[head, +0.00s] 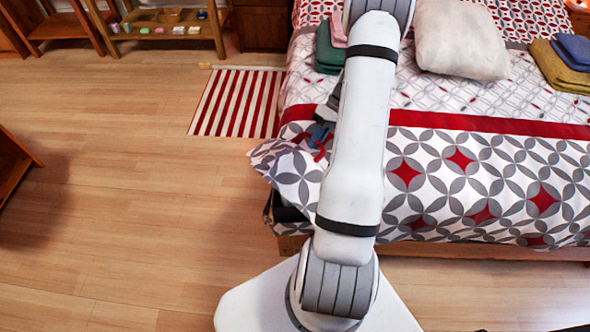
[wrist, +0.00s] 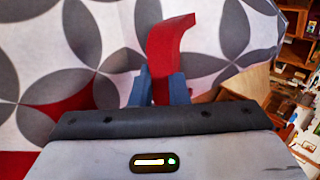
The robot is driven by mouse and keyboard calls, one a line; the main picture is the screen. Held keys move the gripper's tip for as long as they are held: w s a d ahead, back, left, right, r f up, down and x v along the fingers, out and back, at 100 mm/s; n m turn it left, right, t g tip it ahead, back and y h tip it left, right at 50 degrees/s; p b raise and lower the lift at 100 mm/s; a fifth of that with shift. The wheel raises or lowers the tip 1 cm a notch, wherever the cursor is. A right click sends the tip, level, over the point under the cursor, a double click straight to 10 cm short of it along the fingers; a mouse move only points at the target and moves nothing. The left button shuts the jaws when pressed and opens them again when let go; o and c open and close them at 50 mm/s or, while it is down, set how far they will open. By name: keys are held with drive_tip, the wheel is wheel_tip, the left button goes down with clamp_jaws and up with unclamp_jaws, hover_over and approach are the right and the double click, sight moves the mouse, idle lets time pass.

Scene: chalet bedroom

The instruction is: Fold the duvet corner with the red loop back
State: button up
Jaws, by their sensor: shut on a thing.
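The duvet (head: 480,180) is white with grey petal shapes, red diamonds and a red band, and it covers the bed. Its left near corner (head: 290,168) bulges out past the bed's side. The red loop (wrist: 168,45) stands up between the blue fingertips of my gripper (wrist: 156,90), which is shut on it. Patterned cloth (wrist: 95,45) fills most of the wrist view behind the loop. In the head view my gripper (head: 319,136) is beside the corner, partly hidden by my arm.
A pale pillow (head: 460,38), a folded green cloth (head: 329,50) and folded yellow and blue cloths (head: 565,62) lie on the bed. A red-striped rug (head: 237,102) lies left of it. The wooden floor at left is mostly clear, with a low shelf (head: 165,25) behind.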

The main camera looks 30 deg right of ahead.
drive_tip(key=shift+w+d, duration=0.1)
drive_tip(key=shift+d, duration=0.2)
drive_tip(key=shift+w+d+f+y, duration=0.15)
drive_tip(key=shift+d+f+y, duration=0.05)
drive_tip(key=shift+d+y, duration=0.3)
drive_tip(key=shift+w+d+f+y, duration=0.15)
drive_tip(key=shift+d+y, duration=0.25)
drive_tip(key=shift+d, duration=0.2)
drive_tip(key=shift+r, duration=0.15)
